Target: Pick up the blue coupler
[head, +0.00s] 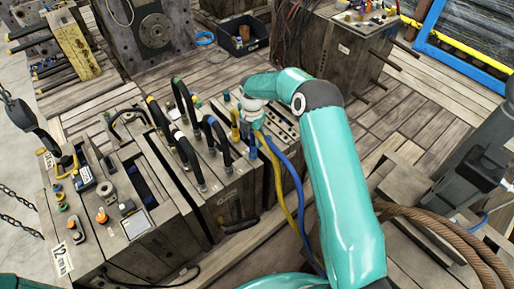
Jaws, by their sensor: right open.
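My right arm comes in from the lower right, and its right gripper (250,106) is over the back right part of the wooden mould block. The gripper is open, small in view and partly hidden by its own wrist. A blue piece (253,152), which may be the blue coupler, shows on the mould's right side just below the gripper. A blue hose (285,165) and a yellow hose (279,188) hang beside it. I cannot tell whether the gripper touches any of them. Another blue fitting (210,121) sits on a black hose loop left of the gripper.
The mould (150,160) carries several black hose loops (184,98) and small fittings on top. A thick brown rope or cable (440,222) lies at the lower right. A dark bin (243,38) stands behind.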

